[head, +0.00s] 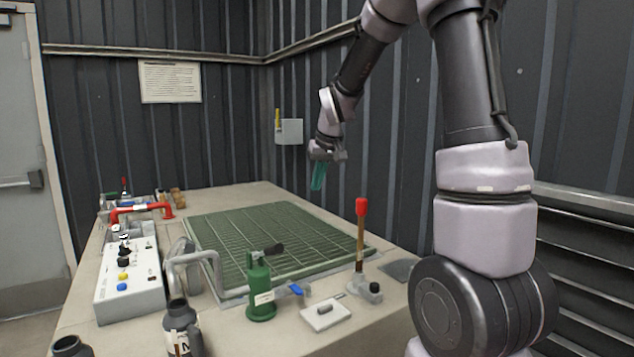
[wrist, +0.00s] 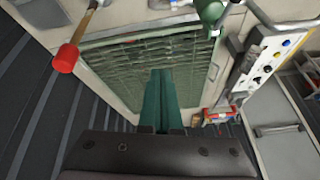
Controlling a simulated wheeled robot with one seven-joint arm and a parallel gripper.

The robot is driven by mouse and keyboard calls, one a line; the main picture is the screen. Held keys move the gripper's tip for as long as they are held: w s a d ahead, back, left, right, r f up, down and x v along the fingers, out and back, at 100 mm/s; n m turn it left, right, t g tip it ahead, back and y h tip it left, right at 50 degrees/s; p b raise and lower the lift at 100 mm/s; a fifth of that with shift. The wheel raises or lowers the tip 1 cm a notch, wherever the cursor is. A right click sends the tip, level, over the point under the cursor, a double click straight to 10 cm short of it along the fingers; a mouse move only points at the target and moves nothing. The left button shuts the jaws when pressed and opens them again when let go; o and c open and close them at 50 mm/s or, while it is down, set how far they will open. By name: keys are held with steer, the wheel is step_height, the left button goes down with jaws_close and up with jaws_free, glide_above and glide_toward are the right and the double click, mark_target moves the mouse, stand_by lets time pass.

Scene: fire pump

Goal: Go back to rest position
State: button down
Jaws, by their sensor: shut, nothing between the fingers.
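My gripper (head: 318,176) hangs from my arm above the back right part of the bench, with its green fingers pointing down. In the wrist view my gripper (wrist: 161,75) shows its two green fingers side by side, shut with nothing between them. It is apart from the green grate (head: 225,231), which lies below it on the bench. A lever with a red knob (head: 361,206) stands upright at the grate's front right corner. The red knob also shows in the wrist view (wrist: 66,58) at left.
A beige bench (head: 72,318) holds a white control box (head: 130,293), a green bottle-shaped part (head: 260,290), a grey bent pipe (head: 205,257) and a red pipe (head: 142,209). A corrugated dark wall (head: 200,140) stands close behind. The air above the grate is free.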

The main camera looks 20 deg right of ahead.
steer(key=shift+s+r, duration=0.15)
steer(key=s+d+r+m+t, duration=0.1)
steer(key=s+r, duration=0.4)
steer(key=s, duration=0.8)
steer(key=s+d+r+m+t, duration=0.1)
steer(key=s+r+m, duration=0.2)
steer(key=s, duration=1.1)
step_height(320, 180, up, 2)
steer(key=shift+s+r+m+y, duration=0.1)
steer(key=shift+s+m+y, duration=0.1)
steer(key=shift+m+y, duration=0.15)
